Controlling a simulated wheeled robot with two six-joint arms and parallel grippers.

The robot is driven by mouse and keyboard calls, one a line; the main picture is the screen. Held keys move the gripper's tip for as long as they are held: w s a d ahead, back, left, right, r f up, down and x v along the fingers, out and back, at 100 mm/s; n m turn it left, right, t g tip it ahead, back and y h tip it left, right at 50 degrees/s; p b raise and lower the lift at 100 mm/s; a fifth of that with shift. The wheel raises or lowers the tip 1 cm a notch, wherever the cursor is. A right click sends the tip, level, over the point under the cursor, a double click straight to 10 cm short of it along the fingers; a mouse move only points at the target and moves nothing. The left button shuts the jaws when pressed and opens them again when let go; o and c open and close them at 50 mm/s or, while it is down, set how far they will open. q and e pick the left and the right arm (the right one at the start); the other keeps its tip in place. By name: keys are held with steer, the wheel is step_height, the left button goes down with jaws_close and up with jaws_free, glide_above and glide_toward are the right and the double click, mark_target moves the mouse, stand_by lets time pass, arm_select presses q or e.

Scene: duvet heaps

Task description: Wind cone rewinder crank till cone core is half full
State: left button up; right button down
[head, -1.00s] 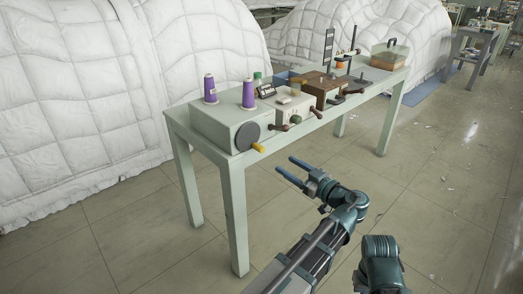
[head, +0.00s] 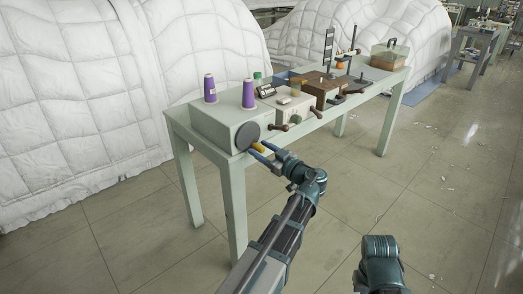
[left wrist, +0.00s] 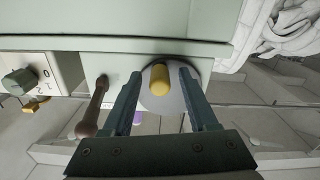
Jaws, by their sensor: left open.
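The pale rewinder box (head: 217,126) stands at the near end of a long table. Two purple thread cones (head: 210,90) (head: 248,94) stand upright on top; how full they are is hard to tell. A grey crank disc (head: 246,135) with a yellow handle (head: 258,147) is on its front end. My left gripper (head: 261,151) is open at the handle. In the left wrist view the yellow handle (left wrist: 159,85) lies between the spread fingers (left wrist: 157,75), with gaps on both sides. My right arm shows at the bottom, its gripper out of view.
The pale green table (head: 232,200) also carries a white box with a knob (head: 292,108), a brown box (head: 322,88) and dark side cranks (head: 279,127). White quilted heaps (head: 90,90) rise behind. The floor in front is clear apart from small scraps.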

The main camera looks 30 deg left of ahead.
arm_select(q)
jaws_close()
steer(key=shift+s+a+f+m, duration=0.15)
steer(key=shift+s+m, duration=0.25)
steer(key=shift+m, duration=0.7)
steer(key=shift+s+a+m, duration=0.1)
steer(key=shift+s+m, duration=0.1)
steer(key=shift+m, duration=0.45)
steer(key=shift+s+m, duration=0.15)
steer(key=shift+m, duration=0.5)
jaws_free()
steer(key=v, duration=1.3)
steer(key=shift+d, duration=0.4)
